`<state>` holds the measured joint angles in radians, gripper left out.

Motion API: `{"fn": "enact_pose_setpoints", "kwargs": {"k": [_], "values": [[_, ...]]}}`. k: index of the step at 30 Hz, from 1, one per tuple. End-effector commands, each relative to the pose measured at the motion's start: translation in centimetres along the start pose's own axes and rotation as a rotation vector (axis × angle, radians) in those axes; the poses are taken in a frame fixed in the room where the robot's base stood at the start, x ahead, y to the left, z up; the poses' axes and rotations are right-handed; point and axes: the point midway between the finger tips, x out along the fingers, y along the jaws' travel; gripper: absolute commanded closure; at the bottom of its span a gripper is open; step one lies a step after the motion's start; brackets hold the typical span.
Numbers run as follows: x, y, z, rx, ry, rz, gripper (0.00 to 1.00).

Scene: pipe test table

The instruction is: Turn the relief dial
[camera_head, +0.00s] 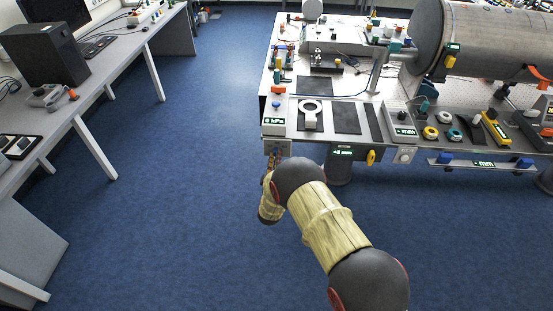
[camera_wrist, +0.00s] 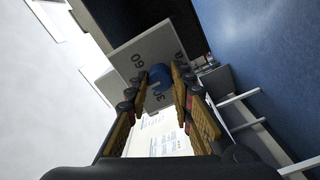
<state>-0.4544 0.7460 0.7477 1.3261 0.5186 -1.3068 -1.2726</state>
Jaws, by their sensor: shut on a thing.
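In the wrist view, the relief dial is a blue round knob (camera_wrist: 158,76) on a grey plate (camera_wrist: 138,52) printed with numbers, among them 30 and 60. My gripper (camera_wrist: 160,84) has its two fingers on either side of the knob, with the fingertips closed on it. The fingers hide part of the knob's sides and of the printed scale. In the head view, my gripper (camera_head: 273,160) is at the front left corner of the pipe test table, just below the box with a kPa display (camera_head: 274,121). The knob cannot be made out there.
The pipe test table (camera_head: 287,136) carries a large grey pipe (camera_head: 492,40), dark mats, a white ring (camera_head: 310,113) and several small devices. A yellow handle (camera_head: 370,157) sticks out from its front edge. Open blue floor (camera_head: 190,190) lies left, toward a desk (camera_head: 100,75).

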Motion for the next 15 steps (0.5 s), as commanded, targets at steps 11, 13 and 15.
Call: {"fn": "enact_pose_setpoints", "kwargs": {"k": [11,13,15], "values": [[-0.04,-0.14,-0.08,-0.357,0.011,-0.002,1.00],[-0.04,-0.14,-0.09,-0.423,0.012,-0.002,1.00],[-0.04,-0.14,-0.08,-0.489,0.014,-0.002,1.00]]}}
